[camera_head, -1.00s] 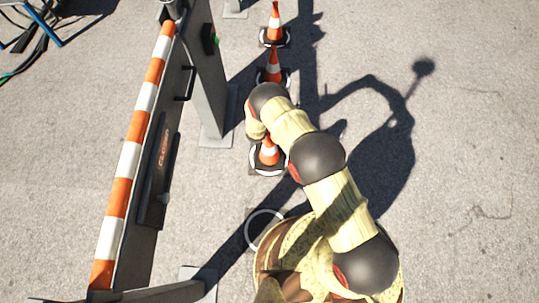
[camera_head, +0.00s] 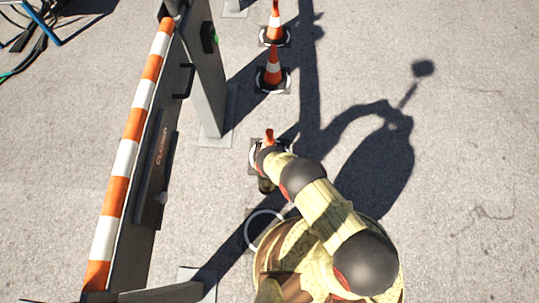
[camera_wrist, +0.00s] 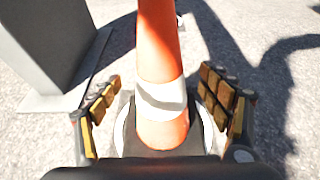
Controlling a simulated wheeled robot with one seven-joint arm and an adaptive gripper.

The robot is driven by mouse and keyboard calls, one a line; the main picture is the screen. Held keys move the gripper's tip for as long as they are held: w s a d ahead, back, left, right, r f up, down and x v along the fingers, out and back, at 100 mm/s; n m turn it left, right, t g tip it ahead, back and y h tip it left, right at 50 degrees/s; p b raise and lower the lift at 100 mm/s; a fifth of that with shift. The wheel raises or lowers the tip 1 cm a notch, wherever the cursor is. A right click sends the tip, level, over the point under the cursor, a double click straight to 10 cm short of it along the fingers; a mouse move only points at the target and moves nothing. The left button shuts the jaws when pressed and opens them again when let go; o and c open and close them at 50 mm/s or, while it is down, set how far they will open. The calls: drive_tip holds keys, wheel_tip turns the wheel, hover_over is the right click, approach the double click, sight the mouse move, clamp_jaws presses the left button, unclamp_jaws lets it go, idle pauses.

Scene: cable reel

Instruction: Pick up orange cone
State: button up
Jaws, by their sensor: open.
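The nearest orange cone (camera_head: 269,135) stands upright on a dark square base, partly hidden behind my arm in the head view. In the wrist view the orange cone (camera_wrist: 160,50), with a white band, rises between my two finger pads. Its dark base shows below, with white curved markings on both sides. My gripper (camera_wrist: 168,100) is open, with a pad on the left and right of the cone and visible gaps on both sides. In the head view the fingers are hidden by the arm.
Two more orange cones stand behind it, a middle one (camera_head: 273,72) and a far one (camera_head: 275,27). A striped barrier (camera_head: 130,150) with a grey post (camera_head: 205,75) stands to the left. A white ring (camera_head: 250,235) lies on the ground. The pavement at right is clear.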

drive_tip(key=b+x, duration=0.2)
drive_tip(key=x, duration=0.3)
drive_tip(key=shift+r, duration=0.1)
drive_tip(key=shift+c, duration=0.5)
drive_tip(key=c, duration=1.9)
clamp_jaws()
